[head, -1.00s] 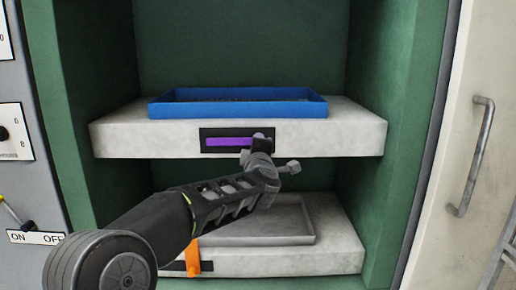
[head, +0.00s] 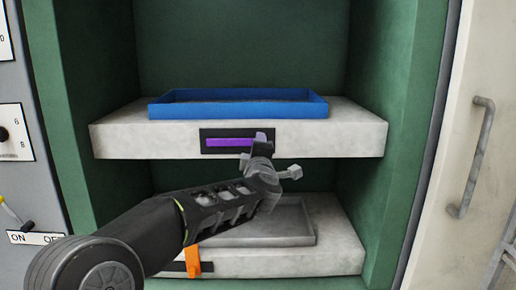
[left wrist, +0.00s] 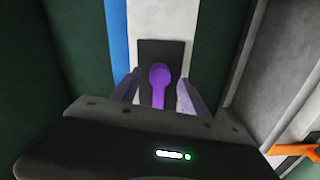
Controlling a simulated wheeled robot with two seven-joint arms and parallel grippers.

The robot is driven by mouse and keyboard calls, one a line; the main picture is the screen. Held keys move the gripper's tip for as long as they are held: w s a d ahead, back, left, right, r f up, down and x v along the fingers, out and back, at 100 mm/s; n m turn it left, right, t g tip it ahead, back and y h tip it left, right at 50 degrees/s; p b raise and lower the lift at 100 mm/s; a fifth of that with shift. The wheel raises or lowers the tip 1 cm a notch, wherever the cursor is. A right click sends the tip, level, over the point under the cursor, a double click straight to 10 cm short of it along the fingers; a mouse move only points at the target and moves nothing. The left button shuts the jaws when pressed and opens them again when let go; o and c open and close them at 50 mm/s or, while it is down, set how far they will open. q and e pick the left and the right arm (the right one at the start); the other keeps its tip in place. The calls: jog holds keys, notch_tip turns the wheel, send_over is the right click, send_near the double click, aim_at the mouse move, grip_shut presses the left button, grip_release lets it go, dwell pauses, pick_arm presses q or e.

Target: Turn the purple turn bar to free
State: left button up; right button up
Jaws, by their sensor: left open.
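The purple turn bar (head: 228,142) lies horizontal on a black plate (head: 205,147) on the front edge of the upper pale shelf. My left gripper (head: 268,152) is at the bar's right end in the head view and hides part of it. In the left wrist view the purple bar (left wrist: 158,86) lies between the two open fingers of my left gripper (left wrist: 158,78), with a gap on each side. The front part of the bar is hidden behind the gripper body there. My right gripper is not in view.
A blue tray (head: 240,111) sits on the upper shelf (head: 350,137). Below, a grey tray (head: 300,239) lies on the lower shelf (head: 340,258), with an orange bar (head: 193,263) at its front. Green walls enclose both sides. A pale door with a handle (head: 471,158) is at right.

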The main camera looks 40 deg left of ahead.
pick_arm(q)
jog(key=v, duration=0.5)
jog(key=shift+s+d, duration=0.25)
jog(key=shift+s, duration=0.05)
